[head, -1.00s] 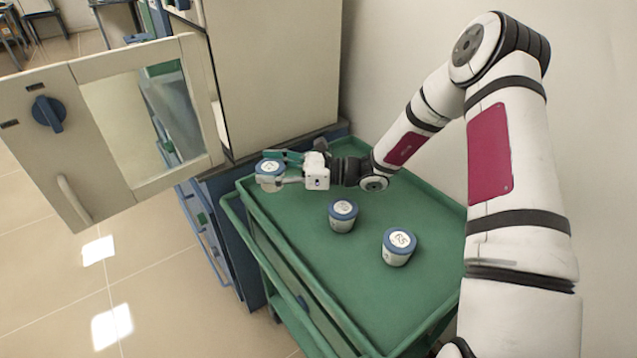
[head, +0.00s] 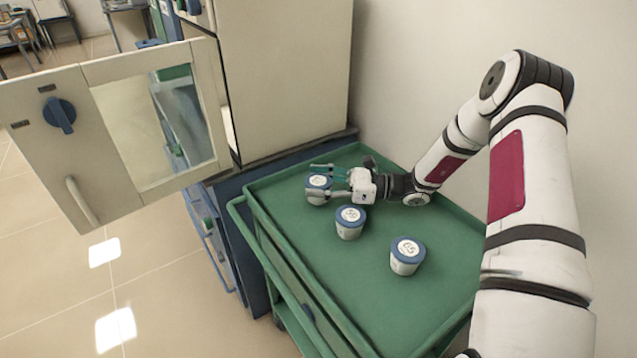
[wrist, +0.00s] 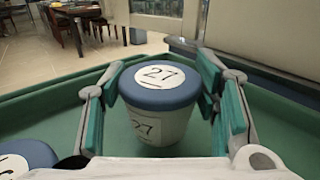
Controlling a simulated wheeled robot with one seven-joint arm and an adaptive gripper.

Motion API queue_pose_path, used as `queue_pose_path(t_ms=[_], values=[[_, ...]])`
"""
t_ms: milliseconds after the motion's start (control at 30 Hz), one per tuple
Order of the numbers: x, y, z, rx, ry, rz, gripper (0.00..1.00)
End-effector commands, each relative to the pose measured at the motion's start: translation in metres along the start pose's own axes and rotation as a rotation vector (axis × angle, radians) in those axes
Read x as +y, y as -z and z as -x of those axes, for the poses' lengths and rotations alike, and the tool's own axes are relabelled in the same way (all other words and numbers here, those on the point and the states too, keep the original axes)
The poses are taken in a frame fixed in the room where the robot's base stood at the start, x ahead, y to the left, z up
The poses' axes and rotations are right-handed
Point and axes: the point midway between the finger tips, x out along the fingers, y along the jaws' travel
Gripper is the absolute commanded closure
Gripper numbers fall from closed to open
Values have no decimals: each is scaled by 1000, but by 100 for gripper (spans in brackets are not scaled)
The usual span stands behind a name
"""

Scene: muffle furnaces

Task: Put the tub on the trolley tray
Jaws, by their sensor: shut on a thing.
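A white tub with a blue lid (head: 317,183) is held between the fingers of my gripper (head: 322,179). In the wrist view the tub (wrist: 158,110) is upright, with the label 27 on its lid and side, and the teal finger pads (wrist: 160,98) flank it. The green trolley tray (head: 330,275) lies under it, and the tub is inside the rim near the far left corner. It is at or just above the tray floor; I cannot tell whether it touches.
Two similar tubs stand on the tray: one (head: 350,224) close to my gripper, one (head: 406,258) further right. A furnace cabinet (head: 285,80) stands behind, its windowed door (head: 90,160) open to the left. The tray's front part is clear.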

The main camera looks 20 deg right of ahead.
Motion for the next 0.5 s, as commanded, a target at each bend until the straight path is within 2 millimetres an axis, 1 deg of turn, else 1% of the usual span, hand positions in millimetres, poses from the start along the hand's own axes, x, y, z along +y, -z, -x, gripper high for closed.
queue_pose_path(t_ms=[167,500], values=[[0,-1,0,-1,0,1,77],[0,9,0,0,0,1,77]])
